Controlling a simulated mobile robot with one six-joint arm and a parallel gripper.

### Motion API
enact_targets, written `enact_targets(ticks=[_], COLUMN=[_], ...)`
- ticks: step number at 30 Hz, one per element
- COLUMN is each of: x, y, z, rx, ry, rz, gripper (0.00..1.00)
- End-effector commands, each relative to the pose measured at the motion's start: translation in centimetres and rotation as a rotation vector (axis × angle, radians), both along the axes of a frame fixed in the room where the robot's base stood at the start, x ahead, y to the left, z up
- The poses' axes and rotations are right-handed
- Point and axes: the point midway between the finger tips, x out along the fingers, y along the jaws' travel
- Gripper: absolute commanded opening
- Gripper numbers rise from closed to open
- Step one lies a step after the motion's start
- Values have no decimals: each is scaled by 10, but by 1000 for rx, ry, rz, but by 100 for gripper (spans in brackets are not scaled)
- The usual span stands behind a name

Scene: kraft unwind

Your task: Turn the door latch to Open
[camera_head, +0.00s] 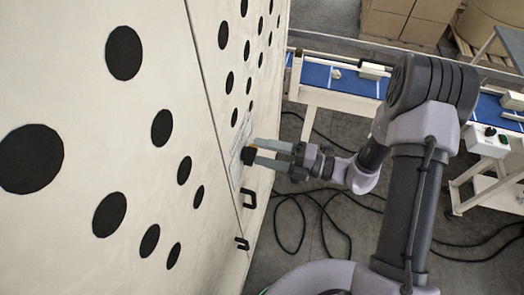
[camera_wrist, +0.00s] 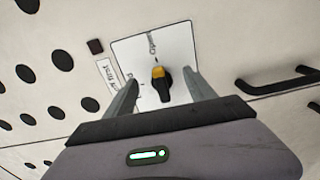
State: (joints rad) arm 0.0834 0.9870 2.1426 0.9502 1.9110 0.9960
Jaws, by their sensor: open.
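The door latch (camera_wrist: 160,80) is a black rotary knob with a yellow part, on a white label plate (camera_wrist: 178,46) fixed to the pale panel. In the wrist view it sits between the two fingers of my gripper (camera_wrist: 161,92), which are open, with a gap on each side. Lettering on the plate is partly legible and partly hidden by the left finger. In the head view my gripper (camera_head: 268,154) reaches left to the panel, its fingertips at the plate. The latch (camera_head: 248,155) shows there as a small dark shape, partly covered by the fingers.
Black door handles (camera_head: 249,198) stick out below the plate in the head view. The cabinet face (camera_head: 75,75) has many round black holes. A blue conveyor (camera_head: 340,80) stands behind my arm, with cartons (camera_head: 405,20) beyond. Black cables (camera_head: 310,215) lie on the floor.

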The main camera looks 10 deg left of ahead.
Motion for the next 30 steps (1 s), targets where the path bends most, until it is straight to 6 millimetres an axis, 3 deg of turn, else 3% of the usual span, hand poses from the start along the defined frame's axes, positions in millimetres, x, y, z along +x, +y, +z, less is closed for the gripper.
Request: enact_targets(ticks=[18,30], x=[-4,-4], y=[-50,-52], z=[0,0], rx=[0,0], ry=[1,0], rz=[-1,0], gripper=[64,64])
